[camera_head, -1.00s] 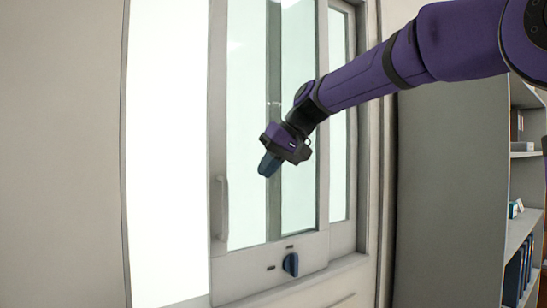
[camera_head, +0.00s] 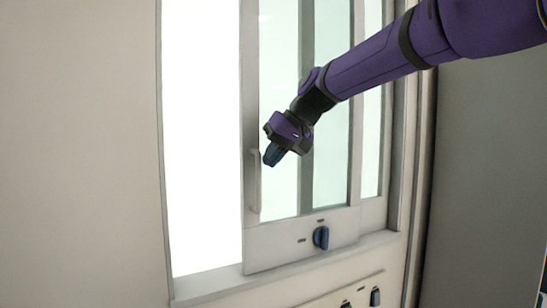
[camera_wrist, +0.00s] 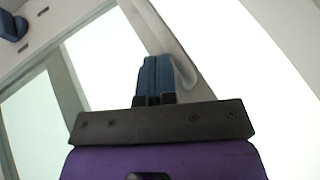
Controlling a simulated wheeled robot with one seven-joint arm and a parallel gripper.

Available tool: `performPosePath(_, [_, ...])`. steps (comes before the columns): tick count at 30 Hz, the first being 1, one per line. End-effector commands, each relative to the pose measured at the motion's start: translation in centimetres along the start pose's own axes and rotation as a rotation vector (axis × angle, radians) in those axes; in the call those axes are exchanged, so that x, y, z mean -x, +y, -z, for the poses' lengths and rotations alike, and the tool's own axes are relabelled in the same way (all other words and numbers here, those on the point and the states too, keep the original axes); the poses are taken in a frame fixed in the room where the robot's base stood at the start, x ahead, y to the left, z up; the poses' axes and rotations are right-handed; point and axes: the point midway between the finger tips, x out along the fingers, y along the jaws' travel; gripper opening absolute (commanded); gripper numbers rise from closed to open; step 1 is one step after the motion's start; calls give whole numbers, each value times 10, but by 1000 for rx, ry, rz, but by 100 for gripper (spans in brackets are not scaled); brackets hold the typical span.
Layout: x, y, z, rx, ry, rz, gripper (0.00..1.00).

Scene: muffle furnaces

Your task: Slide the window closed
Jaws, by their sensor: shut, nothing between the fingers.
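The sliding window (camera_head: 249,120) is a pale framed glass panel, standing open with a bright white gap (camera_head: 203,140) to its left. A vertical handle (camera_head: 255,181) is on the panel's left stile. My gripper (camera_head: 271,158), with blue fingers, is in front of the glass, just right of the handle. In the wrist view, my shut, empty fingers (camera_wrist: 157,75) lie beside the handle (camera_wrist: 178,55), which curves past their right side. I cannot tell whether they touch it.
A blue knob (camera_head: 321,237) sits on the panel's bottom rail. Below the sill are more dark knobs (camera_head: 375,296). A plain wall (camera_head: 80,150) lies left of the opening, and a grey panel (camera_head: 480,180) stands to the right.

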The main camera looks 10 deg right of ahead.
Motion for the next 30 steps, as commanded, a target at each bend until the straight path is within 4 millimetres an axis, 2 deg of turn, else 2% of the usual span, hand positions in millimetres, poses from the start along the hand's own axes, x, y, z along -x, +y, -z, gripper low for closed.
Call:
performPosePath(4, [-3, -7, -2, 1, -1, 1, 0])
performPosePath(7, [-8, -20, -4, 2, -1, 2, 0])
performPosePath(21, [-53, -124, -25, 4, -3, 3, 0])
performPosePath(27, [-65, -152, -30, 2, -2, 2, 0])
performPosePath(30, [-68, -158, -31, 0, -1, 1, 0])
